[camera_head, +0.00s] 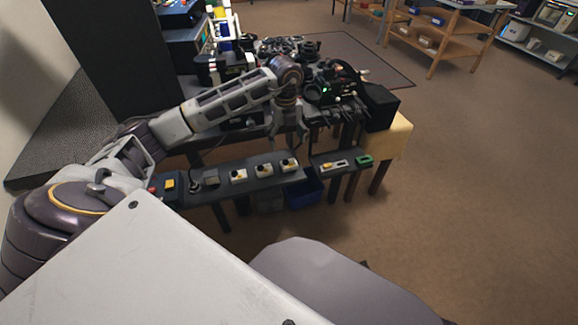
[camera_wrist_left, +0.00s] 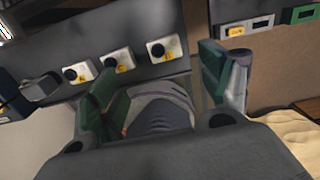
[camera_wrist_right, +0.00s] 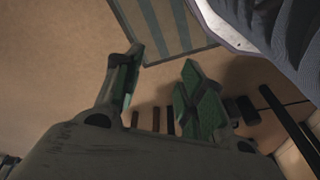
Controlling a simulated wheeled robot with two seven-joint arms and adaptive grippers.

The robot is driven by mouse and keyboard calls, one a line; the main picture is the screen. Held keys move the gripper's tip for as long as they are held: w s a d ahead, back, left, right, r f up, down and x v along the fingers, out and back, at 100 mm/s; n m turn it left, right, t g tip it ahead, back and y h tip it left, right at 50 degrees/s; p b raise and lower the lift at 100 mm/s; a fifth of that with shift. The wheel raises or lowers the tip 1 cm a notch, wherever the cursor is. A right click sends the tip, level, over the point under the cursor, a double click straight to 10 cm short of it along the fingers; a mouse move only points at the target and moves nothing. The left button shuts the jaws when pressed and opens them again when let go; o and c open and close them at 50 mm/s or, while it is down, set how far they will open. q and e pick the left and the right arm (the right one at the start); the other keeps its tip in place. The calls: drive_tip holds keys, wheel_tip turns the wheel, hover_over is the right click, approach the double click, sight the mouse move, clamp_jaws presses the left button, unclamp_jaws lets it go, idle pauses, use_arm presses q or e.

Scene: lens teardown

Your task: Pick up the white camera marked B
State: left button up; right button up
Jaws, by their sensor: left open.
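Three white cameras with black lenses and yellow tags stand in a row on a dark narrow bench: a left one (camera_head: 238,175), a middle one (camera_head: 264,170) and a right one (camera_head: 290,165). The left wrist view shows the same left (camera_wrist_left: 78,74), middle (camera_wrist_left: 117,61) and right (camera_wrist_left: 163,48) cameras. The tag letters are too small to read surely, so I cannot tell which is B. My left gripper (camera_head: 289,143) is open and empty above the right camera. My right gripper (camera_wrist_right: 160,67) is open and empty over the floor, apart from the cameras.
A grey device (camera_head: 211,178) stands left of the cameras. A grey block with a yellow tag (camera_head: 333,164) and a green block (camera_head: 364,160) lie to the right. A blue bin (camera_head: 304,193) sits below the bench. A crowded table with dark equipment (camera_head: 335,85) stands behind.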

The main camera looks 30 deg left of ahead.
use_arm(q)
hover_over(289, 163)
drive_tip(key=f, duration=0.3)
drive_tip(key=f+b, duration=0.1)
drive_tip(key=shift+s+a+f, duration=0.15)
drive_tip(key=shift+a+f, duration=0.2)
drive_tip(key=shift+a, duration=0.05)
drive_tip(key=shift+f, duration=0.6)
use_arm(e)
drive_tip(key=shift+w+a+r, duration=0.1)
drive_tip(key=shift+r, duration=0.45)
drive_tip(key=shift+w+a+r, duration=0.1)
drive_tip(key=shift+r, duration=0.4)
drive_tip(key=shift+f, duration=0.15)
use_arm(q)
drive_tip(key=shift+d+f, duration=0.15)
drive_tip(key=shift+f, duration=0.4)
drive_tip(key=f, duration=0.1)
drive_tip(key=f+b, duration=0.1)
drive_tip(key=f, duration=0.1)
drive_tip(key=shift+d, duration=0.25)
drive_tip(key=shift+f+b, duration=0.35)
drive_tip(key=shift+f, duration=0.2)
use_arm(e)
drive_tip(key=shift+s+a+r+t, duration=0.1)
drive_tip(key=shift+r+t, duration=0.1)
drive_tip(key=shift+r, duration=0.35)
drive_tip(key=shift+s+a+r+t, duration=0.1)
drive_tip(key=shift+r+t, duration=0.1)
drive_tip(key=shift+r, duration=0.35)
